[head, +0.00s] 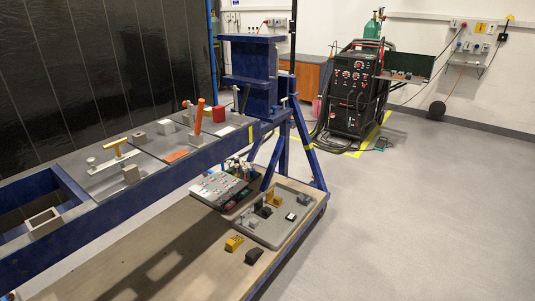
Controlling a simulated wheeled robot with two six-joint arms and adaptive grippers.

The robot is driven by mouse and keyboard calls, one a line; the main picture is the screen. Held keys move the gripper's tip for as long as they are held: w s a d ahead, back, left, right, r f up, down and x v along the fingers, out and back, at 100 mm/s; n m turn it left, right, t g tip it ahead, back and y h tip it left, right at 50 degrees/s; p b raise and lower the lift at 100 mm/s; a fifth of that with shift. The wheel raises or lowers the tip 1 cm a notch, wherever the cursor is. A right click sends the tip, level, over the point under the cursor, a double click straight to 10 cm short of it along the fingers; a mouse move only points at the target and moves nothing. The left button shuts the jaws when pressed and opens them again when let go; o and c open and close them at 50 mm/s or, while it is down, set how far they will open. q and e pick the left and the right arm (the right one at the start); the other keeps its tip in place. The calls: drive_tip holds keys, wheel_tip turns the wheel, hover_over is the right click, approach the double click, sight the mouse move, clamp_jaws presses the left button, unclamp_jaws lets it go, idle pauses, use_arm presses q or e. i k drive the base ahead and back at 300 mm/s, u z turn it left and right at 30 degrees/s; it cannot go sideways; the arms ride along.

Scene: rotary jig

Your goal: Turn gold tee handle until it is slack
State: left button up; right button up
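The gold tee handle (116,147) stands on the grey plate (100,180) of the blue jig frame, at the left of the head view. Its crossbar lies roughly level on top of a short stem. A small round metal knob (91,161) is to its left and a grey upright block (131,174) stands just in front of it. Whether the handle is tight or slack cannot be seen. Neither of my grippers is in view, and nothing touches the handle.
An orange cylinder (197,117), a red block (219,114) and metal blocks (165,127) stand farther along the jig. A grey tray (270,232) with small parts sits on the lower wooden shelf (160,255). A black welding machine (354,90) stands behind. The floor at right is clear.

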sight(116, 144)
drive_tip(key=u, duration=0.15)
drive_tip(key=i, duration=0.75)
drive_tip(key=u, duration=0.15)
drive_tip(key=k, duration=0.4)
drive_tip(key=z, duration=0.7)
drive_tip(key=i, duration=0.7)
drive_tip(key=u, duration=0.95)
